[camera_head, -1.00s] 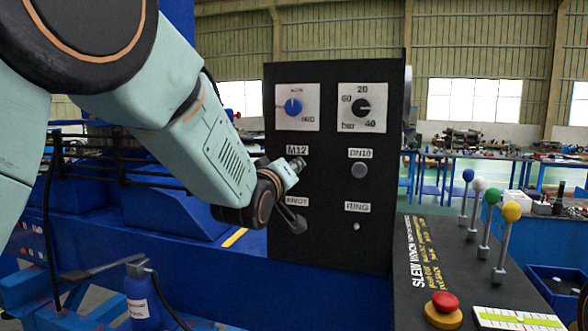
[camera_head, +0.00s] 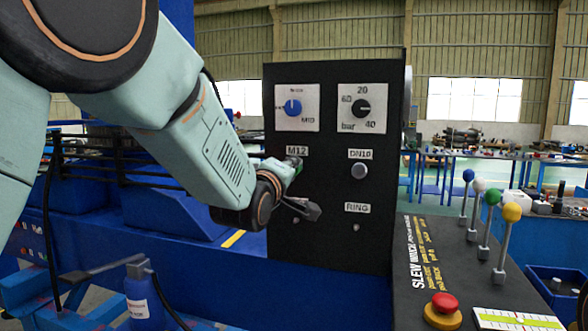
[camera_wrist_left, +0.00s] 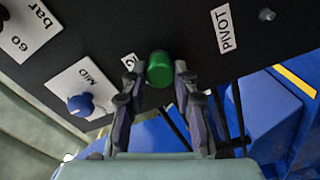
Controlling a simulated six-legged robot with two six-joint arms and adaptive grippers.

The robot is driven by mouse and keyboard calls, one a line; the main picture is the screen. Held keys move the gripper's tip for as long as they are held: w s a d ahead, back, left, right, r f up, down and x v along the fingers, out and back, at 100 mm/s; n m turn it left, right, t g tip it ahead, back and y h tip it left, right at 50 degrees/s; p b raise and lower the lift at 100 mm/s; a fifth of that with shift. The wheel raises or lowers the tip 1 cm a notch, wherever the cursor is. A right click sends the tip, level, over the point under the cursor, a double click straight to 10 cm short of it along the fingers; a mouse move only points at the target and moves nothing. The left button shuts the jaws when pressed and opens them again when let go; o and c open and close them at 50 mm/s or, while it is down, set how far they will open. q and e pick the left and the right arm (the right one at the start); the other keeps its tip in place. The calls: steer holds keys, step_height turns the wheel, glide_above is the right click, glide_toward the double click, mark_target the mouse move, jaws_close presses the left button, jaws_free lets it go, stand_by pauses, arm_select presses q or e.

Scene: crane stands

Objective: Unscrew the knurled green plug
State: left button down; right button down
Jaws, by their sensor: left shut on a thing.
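The green plug (camera_wrist_left: 160,68) is a short round cylinder standing out from the black panel (camera_wrist_left: 100,50), below the M12 label (camera_head: 297,151) in the head view. My left gripper (camera_wrist_left: 157,74) has one finger on each side of the plug and is shut on it in the left wrist view. The plug's knurling is too small to make out. In the head view my left gripper (camera_head: 296,184) reaches the panel from the left and hides most of the plug. My right gripper is not in view.
The panel also carries a blue knob (camera_head: 293,107), a black bar knob (camera_head: 362,107) and a grey DN10 plug (camera_head: 359,171). A console with several levers (camera_head: 468,190) and a red button (camera_head: 445,302) stands at the right. A blue bottle (camera_head: 142,295) is at lower left.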

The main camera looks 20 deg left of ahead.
arm_select(q)
steer(key=shift+f, duration=0.15)
steer(key=n, duration=0.5)
stand_by(0.3)
steer(key=n+p, duration=0.1)
steer(key=n, duration=0.4)
steer(key=shift+s, duration=0.1)
steer(key=n, duration=0.5)
steer(key=shift+f+n, duration=0.1)
steer(key=shift+n, duration=0.2)
